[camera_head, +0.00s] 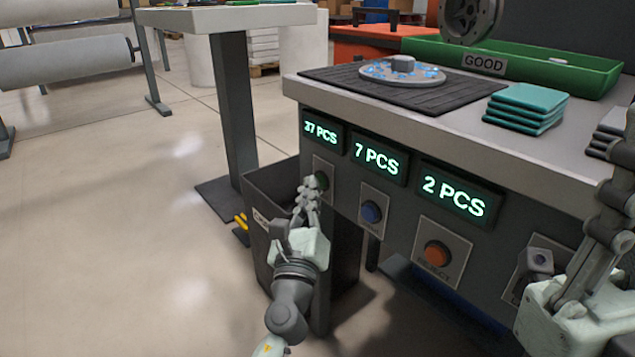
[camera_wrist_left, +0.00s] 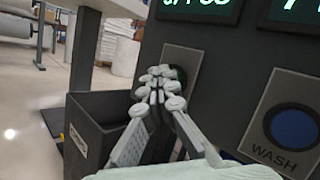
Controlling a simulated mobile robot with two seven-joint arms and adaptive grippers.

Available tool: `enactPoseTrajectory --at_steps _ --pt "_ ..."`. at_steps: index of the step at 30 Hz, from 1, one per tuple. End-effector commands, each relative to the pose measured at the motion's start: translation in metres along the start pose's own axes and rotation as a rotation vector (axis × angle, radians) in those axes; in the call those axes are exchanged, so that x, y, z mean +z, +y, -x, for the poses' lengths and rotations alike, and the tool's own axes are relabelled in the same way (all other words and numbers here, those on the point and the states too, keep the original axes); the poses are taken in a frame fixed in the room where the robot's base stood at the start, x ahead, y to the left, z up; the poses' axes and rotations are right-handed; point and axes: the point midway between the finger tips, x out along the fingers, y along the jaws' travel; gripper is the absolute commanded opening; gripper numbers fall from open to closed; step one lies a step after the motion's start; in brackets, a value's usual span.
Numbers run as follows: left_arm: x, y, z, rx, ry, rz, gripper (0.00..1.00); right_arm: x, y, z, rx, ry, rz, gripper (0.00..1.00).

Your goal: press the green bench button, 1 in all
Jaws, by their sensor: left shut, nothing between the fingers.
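A blue button (camera_head: 371,212) labelled WASH and an orange button (camera_head: 437,253) labelled REJECT are to the right on the panel. A dark bin (camera_head: 272,193) stands below the left gripper. On the bench are teal pads (camera_head: 526,105) and a green GOOD tray (camera_head: 575,68).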

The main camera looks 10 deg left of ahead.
Motion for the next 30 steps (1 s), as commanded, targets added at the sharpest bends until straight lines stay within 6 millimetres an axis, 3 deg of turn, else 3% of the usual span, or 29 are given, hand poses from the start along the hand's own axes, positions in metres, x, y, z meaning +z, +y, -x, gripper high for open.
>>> enactPoseTrajectory --at_steps 30 --pt "0.012 0.013 0.018 0.000 0.001 -0.001 0.00 0.000 0.000 -0.001 0.000 -0.001 0.000 0.00"
